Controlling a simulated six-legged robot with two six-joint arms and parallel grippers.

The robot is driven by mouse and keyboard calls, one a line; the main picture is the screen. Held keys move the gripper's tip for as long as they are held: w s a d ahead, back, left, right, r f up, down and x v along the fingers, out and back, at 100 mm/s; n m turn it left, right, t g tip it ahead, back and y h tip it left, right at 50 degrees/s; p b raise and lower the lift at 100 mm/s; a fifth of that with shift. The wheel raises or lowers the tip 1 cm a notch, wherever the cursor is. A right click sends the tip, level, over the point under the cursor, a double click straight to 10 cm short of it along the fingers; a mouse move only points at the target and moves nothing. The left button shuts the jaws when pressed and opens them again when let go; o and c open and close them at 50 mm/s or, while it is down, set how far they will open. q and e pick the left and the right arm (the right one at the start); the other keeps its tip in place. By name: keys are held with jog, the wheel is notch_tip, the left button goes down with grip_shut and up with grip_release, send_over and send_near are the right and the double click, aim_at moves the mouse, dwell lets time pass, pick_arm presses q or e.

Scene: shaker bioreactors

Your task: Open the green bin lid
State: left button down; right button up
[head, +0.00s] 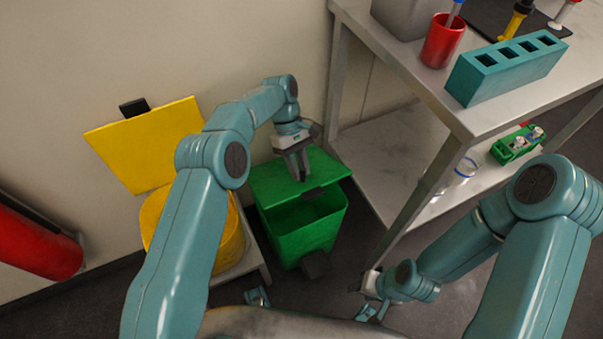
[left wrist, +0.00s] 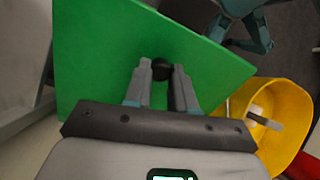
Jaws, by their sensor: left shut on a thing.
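The green bin (head: 305,241) stands on the floor at the middle of the head view. Its green lid (head: 275,190) is tilted up a little at the front, and a dark gap shows the bin's inside. The lid also fills much of the left wrist view (left wrist: 110,50). My left gripper (head: 299,178) is over the lid. In the left wrist view its fingers (left wrist: 162,80) are shut on a small dark knob (left wrist: 162,69) on the lid. My right gripper (head: 371,284) is low, right of the bin, and its fingers are not clear.
A yellow bin (head: 232,245) with its lid (head: 150,145) raised stands left of the green bin. A metal shelf table (head: 455,125) stands close on the right, with a red cup (head: 443,42) and teal rack (head: 507,68). A red cylinder (head: 35,238) is at far left.

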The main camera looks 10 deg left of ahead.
pick_arm(q)
jog(key=shift+w+a+r+b, duration=0.2)
jog(key=shift+w+a+b, duration=0.1)
jog(key=shift+w+b, duration=0.15)
jog(key=shift+w+a+r+g+h, duration=0.1)
jog(key=shift+r+g+h, duration=0.15)
jog(key=shift+g+h, duration=0.05)
jog(key=c, duration=0.9)
grip_release()
jog(key=shift+c, duration=0.2)
jog(key=shift+r, duration=0.1)
notch_tip(320, 180, up, 20)
jog(key=p, duration=1.3)
jog(key=shift+p, duration=0.35)
